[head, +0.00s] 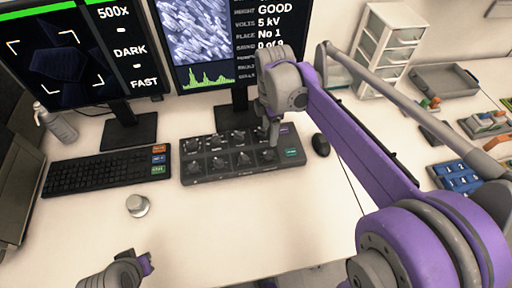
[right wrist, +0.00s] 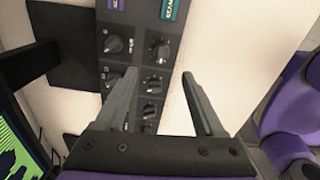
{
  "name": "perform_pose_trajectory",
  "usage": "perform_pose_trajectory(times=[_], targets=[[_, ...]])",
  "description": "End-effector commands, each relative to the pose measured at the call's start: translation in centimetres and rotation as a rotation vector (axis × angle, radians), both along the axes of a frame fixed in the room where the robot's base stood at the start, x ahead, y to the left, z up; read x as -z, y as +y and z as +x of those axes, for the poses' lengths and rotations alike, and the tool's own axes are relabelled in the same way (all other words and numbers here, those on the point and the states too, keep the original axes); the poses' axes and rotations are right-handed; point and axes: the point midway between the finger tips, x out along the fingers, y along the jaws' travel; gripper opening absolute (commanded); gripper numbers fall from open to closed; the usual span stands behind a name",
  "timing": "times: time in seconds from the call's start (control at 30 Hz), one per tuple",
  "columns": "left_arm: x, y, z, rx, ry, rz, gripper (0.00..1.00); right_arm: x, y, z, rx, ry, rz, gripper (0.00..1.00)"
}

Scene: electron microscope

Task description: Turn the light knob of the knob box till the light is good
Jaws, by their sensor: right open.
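The knob box (head: 222,170) is a dark panel with two rows of round knobs, lying on the white desk below the screens. The labels are too small to tell which knob is for light. My right gripper (head: 272,138) is over the right end of the box, pointing down. In the right wrist view its fingers are open and apart, with a knob (right wrist: 152,83) showing between them; I cannot tell whether they touch it. The left screen (head: 62,58) reads "500x", "DARK" and "FAST". My left gripper (head: 148,263) is low at the left, over the desk, away from the box.
A keyboard (head: 105,174) lies left of the box and a mouse (head: 320,144) right of it. A small round metal piece (head: 138,206) stands in front. The front middle of the desk is clear.

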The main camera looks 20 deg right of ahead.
Motion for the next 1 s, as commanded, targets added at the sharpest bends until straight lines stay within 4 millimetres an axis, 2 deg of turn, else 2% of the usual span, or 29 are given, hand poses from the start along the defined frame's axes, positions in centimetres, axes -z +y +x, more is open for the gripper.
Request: perform_pose_trajectory(times=[0.17,0.4,0.6,0.73,1.0], targets=[[0.3,0.0,0.0,0.000,0.001,0.000,0.00,2.3,0.0,0.0,-0.002,0.000,0.000,0.71],[0.9,0.0,-0.1,0.000,0.003,0.000,0.00,7.0,0.0,0.0,-0.001,-0.001,0.000,0.71],[1.3,0.0,-0.2,0.000,0.004,0.000,0.00,9.6,0.0,0.0,-0.001,-0.002,0.000,0.71],[1.3,0.0,-0.2,0.000,0.004,0.000,0.00,10.3,0.1,0.0,-0.001,-0.002,0.000,0.71],[1.3,0.0,-0.2,0.000,0.004,0.000,0.00,10.5,0.0,0.0,0.000,-0.002,0.000,0.71]])
